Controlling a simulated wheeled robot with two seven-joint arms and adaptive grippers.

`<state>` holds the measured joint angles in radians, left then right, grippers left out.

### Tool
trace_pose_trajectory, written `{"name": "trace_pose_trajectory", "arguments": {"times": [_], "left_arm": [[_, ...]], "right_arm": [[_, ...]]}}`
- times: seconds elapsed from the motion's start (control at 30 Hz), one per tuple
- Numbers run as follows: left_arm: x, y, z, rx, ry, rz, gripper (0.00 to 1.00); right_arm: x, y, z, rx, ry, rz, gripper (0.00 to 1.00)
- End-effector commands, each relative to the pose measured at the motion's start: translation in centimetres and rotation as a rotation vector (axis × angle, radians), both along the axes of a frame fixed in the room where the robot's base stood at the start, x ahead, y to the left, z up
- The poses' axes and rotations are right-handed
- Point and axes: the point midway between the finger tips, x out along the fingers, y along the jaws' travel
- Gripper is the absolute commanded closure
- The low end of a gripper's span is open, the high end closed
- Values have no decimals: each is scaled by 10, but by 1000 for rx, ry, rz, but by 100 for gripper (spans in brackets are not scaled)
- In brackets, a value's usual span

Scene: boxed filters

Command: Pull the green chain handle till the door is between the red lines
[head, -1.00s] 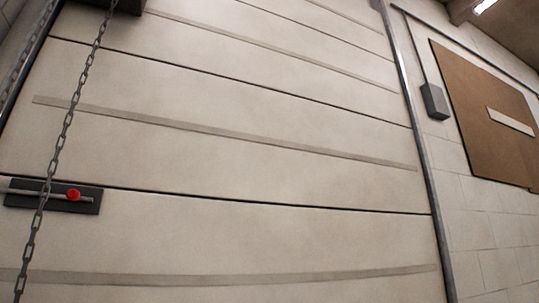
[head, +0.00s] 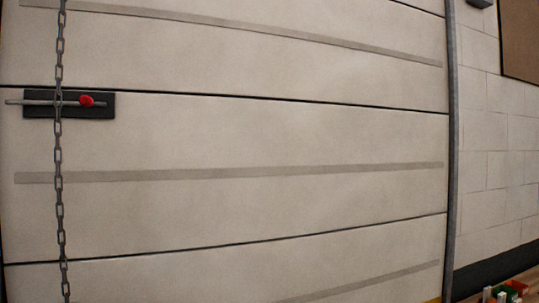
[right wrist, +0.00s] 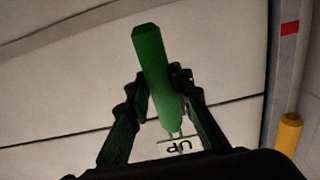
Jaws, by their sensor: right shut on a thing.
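The green chain handle (right wrist: 153,75) is in the right wrist view, with my right gripper (right wrist: 160,90) shut around it. A small chain link and a white tag reading "UP" upside down (right wrist: 180,146) hang by the handle's lower end in the picture. The pale sectional door (head: 250,140) fills most of the head view. A grey chain (head: 58,180) runs down its left side. One red mark (right wrist: 290,28) shows on the grey upright in the right wrist view. The door's bottom edge is not clearly visible. My left gripper is out of view.
A bolt with a red knob (head: 86,101) sits on a dark plate behind the chain. A grey door rail (head: 453,150) borders the block wall (head: 490,150). A yellow post (right wrist: 288,132) stands by the upright. Small coloured items (head: 505,292) lie at lower right.

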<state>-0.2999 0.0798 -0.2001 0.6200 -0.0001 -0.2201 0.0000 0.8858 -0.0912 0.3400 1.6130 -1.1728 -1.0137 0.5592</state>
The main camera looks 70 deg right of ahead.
Motion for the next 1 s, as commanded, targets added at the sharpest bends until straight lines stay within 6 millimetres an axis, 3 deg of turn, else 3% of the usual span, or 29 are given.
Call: {"name": "trace_pose_trajectory", "arguments": {"times": [0.03, 0.7, 0.83, 1.0], "left_arm": [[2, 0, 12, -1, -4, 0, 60], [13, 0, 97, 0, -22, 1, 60], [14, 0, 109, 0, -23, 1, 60], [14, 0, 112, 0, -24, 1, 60]], "right_arm": [[-1, -1, 15, 1, 1, -2, 100], [0, 0, 143, -1, 1, -1, 100], [0, -1, 162, -2, 1, -1, 100], [0, -1, 167, -1, 2, -2, 100]]}}
